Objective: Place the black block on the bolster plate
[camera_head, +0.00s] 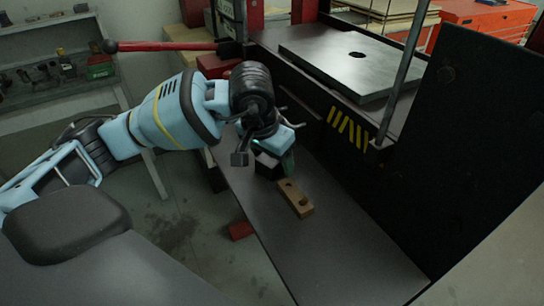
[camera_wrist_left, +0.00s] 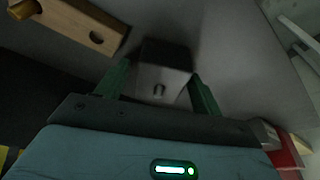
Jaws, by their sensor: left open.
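In the left wrist view the black block (camera_wrist_left: 165,72), with a dark top part and a greyer near face bearing a small mark, stands between the two green fingers of my left gripper (camera_wrist_left: 162,86). The fingers are open on either side of it; I cannot tell whether either touches it. In the head view my left gripper (camera_head: 272,164) points down over the grey bench, and it largely hides the block there. The bolster plate (camera_head: 325,48) is a grey plate with a dark round hole, on the press behind and to the right, higher than the gripper. My right gripper is not in view.
A wooden piece with a hole (camera_head: 295,198) lies beside the left gripper on the bench (camera_head: 325,255). A thin upright rod (camera_head: 405,75) stands before the plate. A black panel (camera_head: 470,130) rises at the right. A red lever (camera_head: 165,46) is behind the arm.

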